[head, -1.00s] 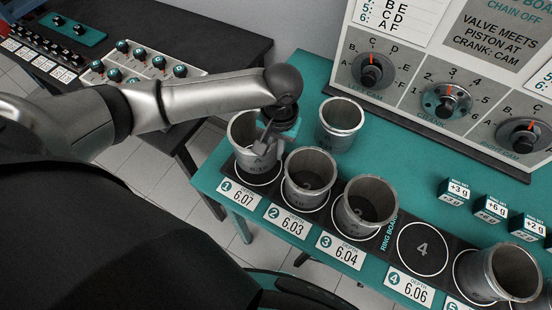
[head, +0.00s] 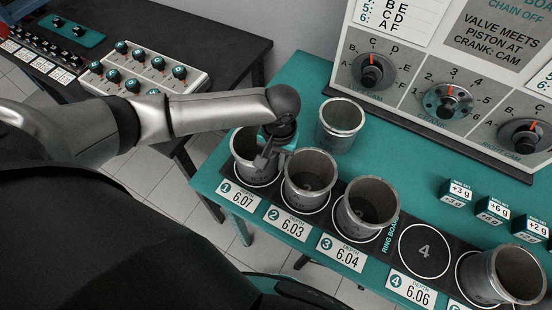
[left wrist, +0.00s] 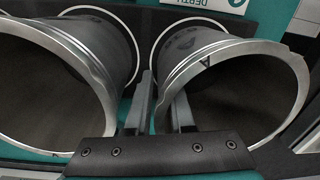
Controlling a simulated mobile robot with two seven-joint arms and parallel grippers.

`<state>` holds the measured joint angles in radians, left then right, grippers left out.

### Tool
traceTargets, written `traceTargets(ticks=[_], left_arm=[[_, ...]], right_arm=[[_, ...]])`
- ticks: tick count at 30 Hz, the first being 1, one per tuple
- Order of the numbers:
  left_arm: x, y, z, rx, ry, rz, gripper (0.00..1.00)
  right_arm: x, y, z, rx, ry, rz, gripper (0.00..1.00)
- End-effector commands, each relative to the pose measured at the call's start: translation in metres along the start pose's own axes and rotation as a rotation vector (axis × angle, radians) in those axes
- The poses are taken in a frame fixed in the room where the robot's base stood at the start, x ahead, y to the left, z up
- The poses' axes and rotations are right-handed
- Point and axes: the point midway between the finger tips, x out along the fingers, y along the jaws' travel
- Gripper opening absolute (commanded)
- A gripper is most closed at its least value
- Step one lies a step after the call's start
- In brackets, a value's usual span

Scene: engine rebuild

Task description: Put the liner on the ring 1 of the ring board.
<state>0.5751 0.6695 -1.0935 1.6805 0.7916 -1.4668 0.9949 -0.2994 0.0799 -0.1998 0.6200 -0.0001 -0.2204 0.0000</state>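The liner (head: 248,165) is a grey metal cylinder with an open top, upright over ring 1 (head: 252,184) at the board's left end. I cannot tell whether its base touches the board. My left gripper (head: 264,160) is at the right side of its rim. In the left wrist view the left gripper (left wrist: 161,110) has one finger on each side of the wall of the liner (left wrist: 205,62), shut on it. The ring board (head: 393,221) is a dark strip with white circles. My right gripper is not in view.
A liner on ring 2 (head: 309,189) stands close beside the gripper, and another is on ring 3 (head: 367,212). A loose liner (head: 340,125) stands behind. Ring 4 (head: 424,250) is bare. A dial panel (head: 410,95) rises behind.

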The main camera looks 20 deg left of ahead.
Motion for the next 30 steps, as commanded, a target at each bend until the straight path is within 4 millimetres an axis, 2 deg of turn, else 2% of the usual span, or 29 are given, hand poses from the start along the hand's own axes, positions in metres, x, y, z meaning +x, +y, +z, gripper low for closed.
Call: traceTargets(ticks=[5, 8, 21, 25, 30], left_arm=[[-0.001, 0.000, 0.000, 0.000, 0.000, 0.000, 0.21], [-0.009, 0.000, 0.000, 0.000, 0.000, 0.001, 0.21], [-0.098, 0.000, -0.001, 0.001, 0.002, 0.002, 0.21], [-0.115, 0.000, -0.001, 0.000, 0.000, 0.001, 0.21], [-0.123, 0.000, 0.000, -0.001, -0.001, 0.000, 0.21]], right_arm=[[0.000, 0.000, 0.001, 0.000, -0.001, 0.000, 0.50], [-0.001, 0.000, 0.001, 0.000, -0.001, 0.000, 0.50], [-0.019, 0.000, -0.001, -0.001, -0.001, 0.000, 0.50], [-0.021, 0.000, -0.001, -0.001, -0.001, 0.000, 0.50], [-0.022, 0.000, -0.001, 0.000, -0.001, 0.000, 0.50]])
